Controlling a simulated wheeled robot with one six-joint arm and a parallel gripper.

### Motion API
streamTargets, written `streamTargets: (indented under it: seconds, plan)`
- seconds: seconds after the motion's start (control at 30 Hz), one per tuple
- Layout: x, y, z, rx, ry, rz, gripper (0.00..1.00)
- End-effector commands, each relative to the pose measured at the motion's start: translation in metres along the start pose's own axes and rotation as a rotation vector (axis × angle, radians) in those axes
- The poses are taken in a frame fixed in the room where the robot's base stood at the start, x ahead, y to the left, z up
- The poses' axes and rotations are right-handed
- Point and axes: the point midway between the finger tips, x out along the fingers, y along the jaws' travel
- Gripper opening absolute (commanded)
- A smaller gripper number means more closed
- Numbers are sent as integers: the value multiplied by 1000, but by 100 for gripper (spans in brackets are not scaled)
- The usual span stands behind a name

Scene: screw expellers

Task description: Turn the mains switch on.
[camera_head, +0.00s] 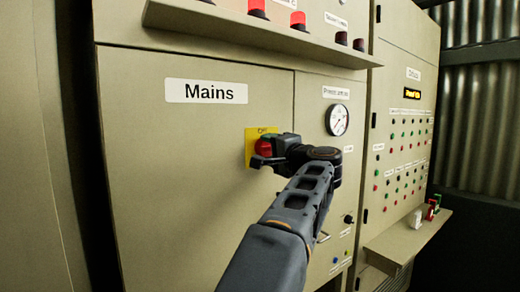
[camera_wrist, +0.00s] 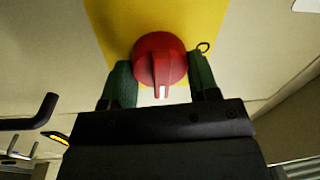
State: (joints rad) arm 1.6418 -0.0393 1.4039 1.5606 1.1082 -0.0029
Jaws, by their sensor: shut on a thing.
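The mains switch (camera_head: 264,146) is a red rotary knob on a yellow plate (camera_head: 250,134), below the "Mains" label (camera_head: 206,92) on the beige cabinet door. In the wrist view the red knob (camera_wrist: 160,60) has a raised grip bar with a white mark pointing down in the picture. My gripper (camera_head: 268,152) is at the knob in the head view. In the wrist view its two green-padded fingers (camera_wrist: 161,84) stand on either side of the knob, shut on it. The knob's right side is hidden by my gripper in the head view.
A pressure gauge (camera_head: 337,119) sits on the panel to the right. A shelf (camera_head: 250,30) juts out above. A dark door handle (camera_wrist: 30,112) sticks out at left in the wrist view. A button panel (camera_head: 402,150) and a small ledge (camera_head: 408,238) stand further right.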

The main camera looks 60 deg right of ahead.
Motion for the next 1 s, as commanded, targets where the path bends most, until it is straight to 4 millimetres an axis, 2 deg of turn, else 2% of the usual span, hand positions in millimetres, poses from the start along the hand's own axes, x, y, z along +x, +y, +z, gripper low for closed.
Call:
streamTargets:
  seconds: [0.47,0.5,0.77,1.0]
  plan:
    - [-1,0,-2,16,8,0,12]
    - [-1,0,-2,16,8,0,57]
    - [-1,0,-2,13,7,1,81]
    - [-2,0,-2,12,7,1,81]
